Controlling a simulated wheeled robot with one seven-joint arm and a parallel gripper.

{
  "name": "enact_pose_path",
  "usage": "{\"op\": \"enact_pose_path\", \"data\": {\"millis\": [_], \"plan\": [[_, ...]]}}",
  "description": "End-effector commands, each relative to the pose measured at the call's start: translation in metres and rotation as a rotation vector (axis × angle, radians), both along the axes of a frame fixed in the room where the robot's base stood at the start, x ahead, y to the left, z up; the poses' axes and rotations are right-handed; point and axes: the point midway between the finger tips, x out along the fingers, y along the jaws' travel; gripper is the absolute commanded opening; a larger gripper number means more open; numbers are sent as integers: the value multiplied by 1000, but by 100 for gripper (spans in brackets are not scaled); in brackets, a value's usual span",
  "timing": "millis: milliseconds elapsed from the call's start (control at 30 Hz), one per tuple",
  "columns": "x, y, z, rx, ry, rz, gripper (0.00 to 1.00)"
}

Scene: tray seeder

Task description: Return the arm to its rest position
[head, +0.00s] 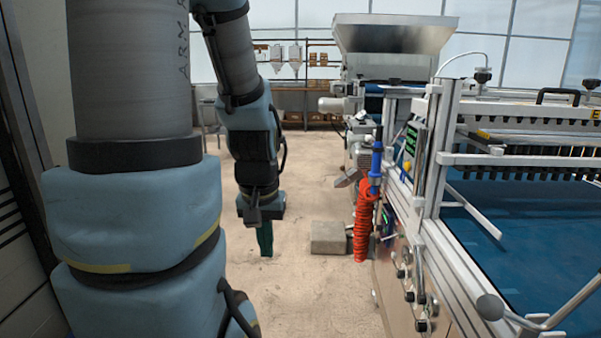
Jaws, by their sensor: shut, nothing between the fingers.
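My arm comes down in the left half of the head view, with large blue-grey links close to the camera. Its far part hangs down over the floor left of the machine. My gripper (265,245) is at the lower end of it, pointing down, with dark green fingers close together. It is shut and empty. The near arm link hides part of the floor and the left background.
The tray seeder fills the right side, with a metal hopper (392,36), a blue belt (540,225) and a protruding lever (570,305). A coiled red hose (362,225) hangs at its left end. A grey block (328,237) lies on the floor. Open floor (305,290) lies between arm and machine.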

Motion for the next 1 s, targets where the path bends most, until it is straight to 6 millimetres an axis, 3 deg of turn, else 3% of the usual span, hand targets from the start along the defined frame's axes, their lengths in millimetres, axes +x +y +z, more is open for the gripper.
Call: {"op": "enact_pose_path", "data": {"millis": [33,267,333,767,1000], "plan": [[-1,0,-11,1,5,0,0],[-5,-1,-33,1,24,0,0],[-4,-1,-15,1,24,1,0],[-4,-1,39,1,23,1,0],[-4,-1,94,1,23,1,0]]}}
